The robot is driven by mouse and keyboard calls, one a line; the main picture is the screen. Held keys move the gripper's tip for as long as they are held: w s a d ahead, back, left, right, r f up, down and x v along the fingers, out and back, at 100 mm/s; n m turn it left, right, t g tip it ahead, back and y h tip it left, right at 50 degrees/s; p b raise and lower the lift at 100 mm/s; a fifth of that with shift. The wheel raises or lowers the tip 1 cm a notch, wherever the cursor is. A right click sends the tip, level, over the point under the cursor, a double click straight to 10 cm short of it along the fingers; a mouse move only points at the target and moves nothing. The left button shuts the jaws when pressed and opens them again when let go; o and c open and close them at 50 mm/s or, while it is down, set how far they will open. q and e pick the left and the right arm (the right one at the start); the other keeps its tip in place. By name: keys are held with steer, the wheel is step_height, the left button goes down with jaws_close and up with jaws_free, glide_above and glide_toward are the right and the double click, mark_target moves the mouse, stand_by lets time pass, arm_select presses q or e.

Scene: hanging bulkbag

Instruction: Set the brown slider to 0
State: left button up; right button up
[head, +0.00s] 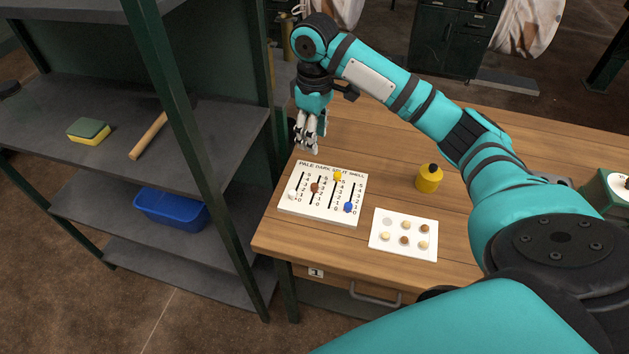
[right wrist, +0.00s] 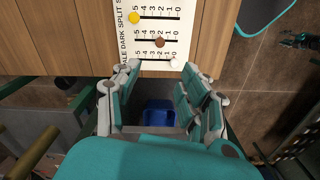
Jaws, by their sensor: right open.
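A white slider board (head: 322,209) lies on the wooden table near its left edge, with several vertical slots numbered 0 to 5. The brown slider (head: 315,188) sits mid-slot, around 2 or 3; it also shows in the right wrist view (right wrist: 160,42). A white slider (head: 292,194) is near the low end, a yellow slider (head: 337,176) near the top and a blue slider (head: 348,207) near the bottom. My right gripper (head: 308,143) is open and empty, above and behind the board's far left corner, touching no slider.
A white card with round pieces (head: 404,235) lies right of the board, with a yellow bottle (head: 428,178) behind it. A grey shelf (head: 215,140) stands close on the left, holding a sponge (head: 88,131), a hammer (head: 150,134) and a blue bin (head: 172,210).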

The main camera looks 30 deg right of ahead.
mark_target(315, 185)
step_height(315, 185, down, 16)
steer(key=shift+f+p, duration=0.1)
steer(key=shift+p, duration=0.45)
jaws_close()
